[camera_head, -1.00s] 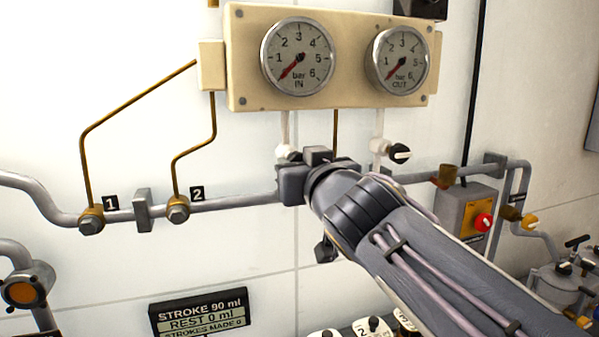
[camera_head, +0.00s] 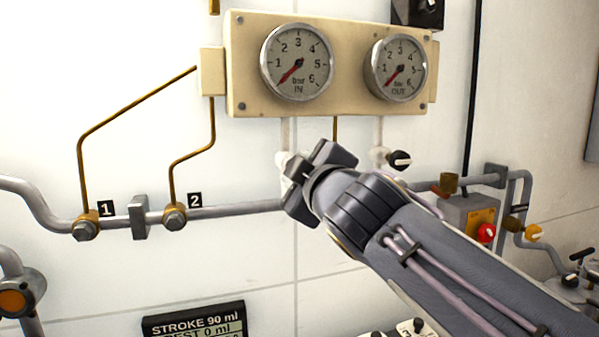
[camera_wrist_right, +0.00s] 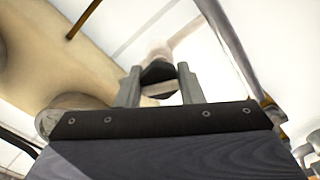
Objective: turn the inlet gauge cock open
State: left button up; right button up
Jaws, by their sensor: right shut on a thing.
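The inlet gauge cock hangs on the pale pipe below the IN gauge (camera_head: 297,62). In the head view only its white body (camera_head: 283,161) shows; my right gripper hides its knob. In the right wrist view its black knob (camera_wrist_right: 158,72) sits between the two fingers of my right gripper (camera_wrist_right: 160,80), with the white body beyond. My right gripper is shut on this knob. It is rolled at a slant in the head view. The IN needle points to the low end of its dial. My left gripper is not in view.
The OUT gauge (camera_head: 397,68) also points low. Its cock (camera_head: 399,160), with a black knob, is close to the right of my gripper. A grey pipe (camera_head: 240,209) runs behind. A grey box with a red knob (camera_head: 486,233) stands at the right.

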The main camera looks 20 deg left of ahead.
jog(key=n, duration=0.4)
jog(key=shift+n, duration=0.3)
dwell(0.3)
jog(key=o, duration=1)
jog(key=b+v, duration=0.2)
jog(key=v, duration=0.5)
jog(key=shift+s+d, duration=0.25)
jog(key=shift+s, duration=0.1)
